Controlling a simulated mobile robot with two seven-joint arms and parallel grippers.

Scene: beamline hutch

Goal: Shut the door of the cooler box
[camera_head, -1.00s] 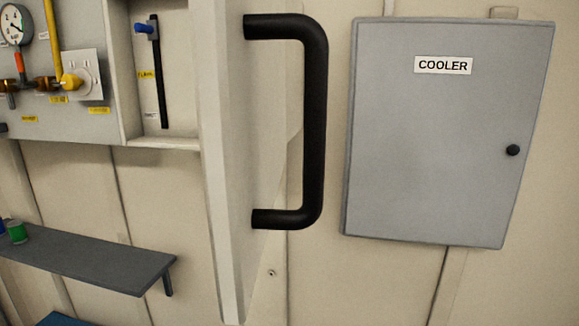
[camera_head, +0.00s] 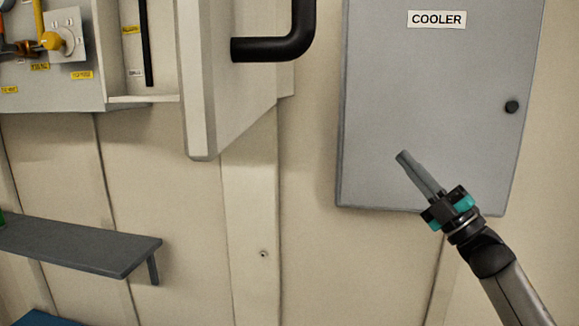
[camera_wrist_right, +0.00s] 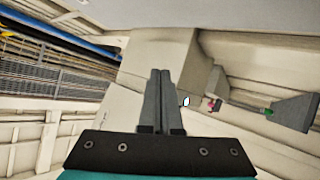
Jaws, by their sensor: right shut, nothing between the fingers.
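The cooler box (camera_head: 425,110) is a grey wall cabinet in the right half of the head view. It bears a white COOLER label (camera_head: 437,19) and a small black knob (camera_head: 512,107) near its right edge. Its front looks flat and flush; I cannot tell whether it is fully closed. My right gripper (camera_head: 403,156) is shut and empty, in front of the box's lower part in the picture, pointing up and left. The gap to the box is unclear. Its closed fingers also show in the right wrist view (camera_wrist_right: 160,74). My left gripper is not in view.
A pale door panel (camera_head: 195,85) with a thick black handle (camera_head: 285,47) stands out from the wall left of the cooler box. A valve panel (camera_head: 65,90) is further left, above a dark shelf (camera_head: 80,245). Bare wall lies below the cooler box.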

